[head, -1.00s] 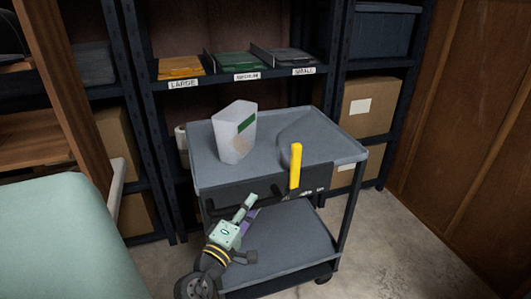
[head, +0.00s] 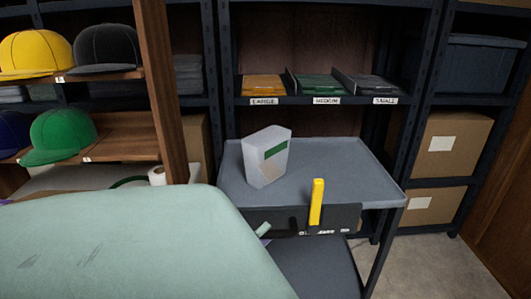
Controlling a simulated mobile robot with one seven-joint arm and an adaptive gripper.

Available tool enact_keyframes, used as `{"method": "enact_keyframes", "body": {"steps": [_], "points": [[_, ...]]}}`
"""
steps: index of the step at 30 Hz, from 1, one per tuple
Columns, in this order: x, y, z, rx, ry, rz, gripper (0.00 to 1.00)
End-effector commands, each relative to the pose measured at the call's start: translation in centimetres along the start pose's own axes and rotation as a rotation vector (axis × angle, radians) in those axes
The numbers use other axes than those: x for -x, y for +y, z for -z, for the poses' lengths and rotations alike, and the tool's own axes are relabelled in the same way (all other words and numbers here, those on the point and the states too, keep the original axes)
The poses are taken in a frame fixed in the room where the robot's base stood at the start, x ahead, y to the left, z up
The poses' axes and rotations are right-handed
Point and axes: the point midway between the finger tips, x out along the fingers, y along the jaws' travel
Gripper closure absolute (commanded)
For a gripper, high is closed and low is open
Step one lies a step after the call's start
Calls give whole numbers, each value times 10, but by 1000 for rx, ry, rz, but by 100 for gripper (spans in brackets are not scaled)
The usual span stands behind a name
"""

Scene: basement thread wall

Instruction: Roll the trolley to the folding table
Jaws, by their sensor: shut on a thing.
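The grey trolley (head: 345,180) stands in front of the shelving, with its upper tray and part of its lower shelf in view. A white container with a green patch (head: 266,157) stands upright on the tray. A yellow handle (head: 317,202) sticks up at the trolley's dark front panel. My gripper (head: 263,230) is at the left part of that front, shut on the trolley's handle. Only a small pale green piece of it shows. A large pale green surface close to the camera hides the rest. I cannot make out a folding table.
Dark shelving behind holds trays labelled large, medium and small (head: 314,86). Cardboard boxes (head: 453,146) and a dark bin (head: 482,65) are on the right shelves. Caps (head: 105,48) sit on a wooden rack at left. Bare concrete floor (head: 415,262) shows at the lower right, before a wooden wall.

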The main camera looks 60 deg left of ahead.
Motion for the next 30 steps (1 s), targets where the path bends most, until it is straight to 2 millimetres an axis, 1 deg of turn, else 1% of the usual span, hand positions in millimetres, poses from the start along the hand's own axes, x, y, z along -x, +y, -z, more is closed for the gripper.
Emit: {"method": "enact_keyframes", "body": {"steps": [5, 6, 15, 23, 25, 28, 30], "points": [[0, 0, 0, 2, -2, -1, 100], [0, 0, 0, 2, -2, -1, 82], [0, 0, 0, 1, -1, -1, 62], [0, 0, 0, 0, 0, 0, 62], [-1, 3, 0, -1, 0, -1, 62], [-2, 14, 2, -3, 0, -4, 62], [-4, 26, 4, -5, 1, -4, 62]]}}
